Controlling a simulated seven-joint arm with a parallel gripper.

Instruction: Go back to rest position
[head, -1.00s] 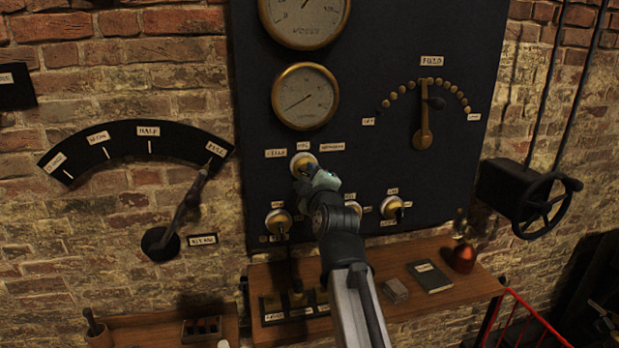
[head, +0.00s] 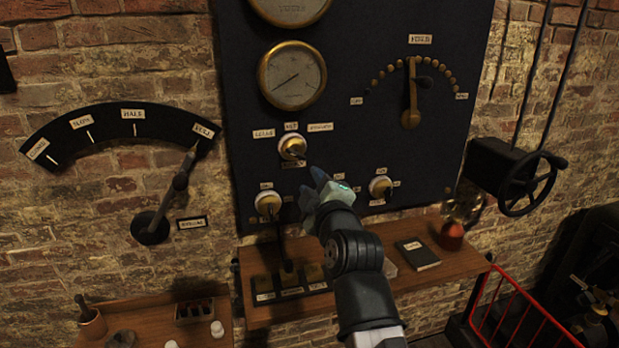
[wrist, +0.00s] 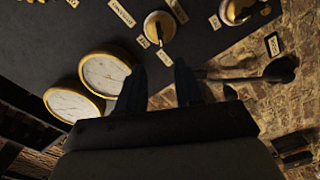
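My gripper (head: 318,184) is in front of the dark panel (head: 353,100), below and a little right of the upper brass knob (head: 292,147). It looks apart from that knob, which is now in full view. In the wrist view, the two dark fingers (wrist: 158,88) stand apart with nothing between them, and the same view shows a brass knob (wrist: 160,26) beyond the fingertips. My arm hides part of the panel's lower middle and of the shelf.
Two lower knobs (head: 268,204) (head: 381,187) flank my gripper. A wooden shelf (head: 455,264) runs below with a dark book (head: 418,253) and a red flask (head: 452,236). A lever (head: 174,200) stands at left, a handwheel (head: 527,184) at right, above a red railing (head: 520,310).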

